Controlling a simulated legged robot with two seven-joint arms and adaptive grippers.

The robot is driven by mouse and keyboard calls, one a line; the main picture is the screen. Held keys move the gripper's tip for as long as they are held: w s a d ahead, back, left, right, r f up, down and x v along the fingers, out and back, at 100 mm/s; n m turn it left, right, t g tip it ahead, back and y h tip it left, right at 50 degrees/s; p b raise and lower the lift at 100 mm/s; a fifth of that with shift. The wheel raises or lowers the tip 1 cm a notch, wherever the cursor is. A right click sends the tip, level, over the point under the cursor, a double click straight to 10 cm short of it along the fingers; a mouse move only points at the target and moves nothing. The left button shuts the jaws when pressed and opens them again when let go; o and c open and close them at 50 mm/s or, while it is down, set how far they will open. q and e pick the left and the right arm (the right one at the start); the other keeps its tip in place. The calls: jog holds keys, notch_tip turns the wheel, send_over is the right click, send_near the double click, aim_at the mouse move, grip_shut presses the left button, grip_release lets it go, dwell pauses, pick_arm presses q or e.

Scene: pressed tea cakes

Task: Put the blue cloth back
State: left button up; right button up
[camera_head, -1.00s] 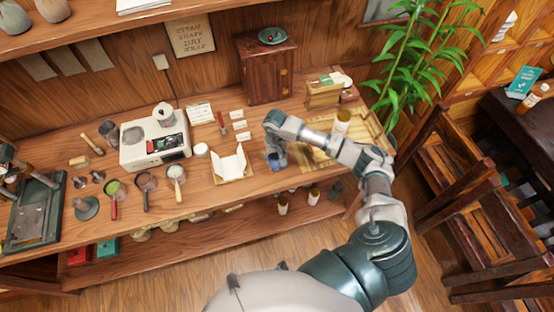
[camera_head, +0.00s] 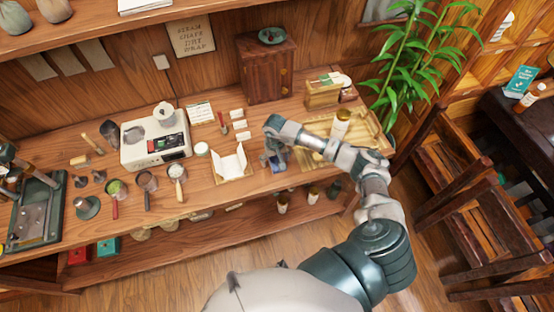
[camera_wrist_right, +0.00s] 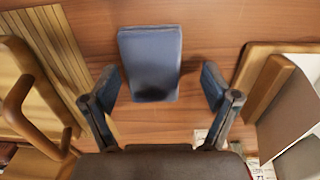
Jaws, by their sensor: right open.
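The blue cloth (camera_wrist_right: 150,50) lies folded flat on the wooden table in the right wrist view, with a dark shadow on its near part. In the head view the cloth (camera_head: 279,163) shows only in part, beside and below my right gripper (camera_head: 274,160). In the right wrist view my right gripper (camera_wrist_right: 160,88) is open, its two fingers on either side of the cloth's near end. No gap between the jaws is filled by a grip; whether the fingers touch the cloth I cannot tell. My left gripper is not in view.
A slatted wooden tray (camera_head: 372,133) lies to the right of the cloth, and it also shows at the left of the wrist view (camera_wrist_right: 48,38). A wooden holder with white paper (camera_head: 232,164) stands close on the left. A white machine (camera_head: 154,139) stands farther left.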

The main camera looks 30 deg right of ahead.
aim_at(276, 162)
notch_tip(276, 162, up, 5)
jog(key=shift+r+b, duration=0.2)
jog(key=shift+b, duration=0.3)
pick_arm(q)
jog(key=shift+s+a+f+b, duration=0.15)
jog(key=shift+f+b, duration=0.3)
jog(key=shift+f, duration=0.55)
pick_arm(e)
notch_tip(276, 162, up, 6)
jog(key=shift+d, duration=0.15)
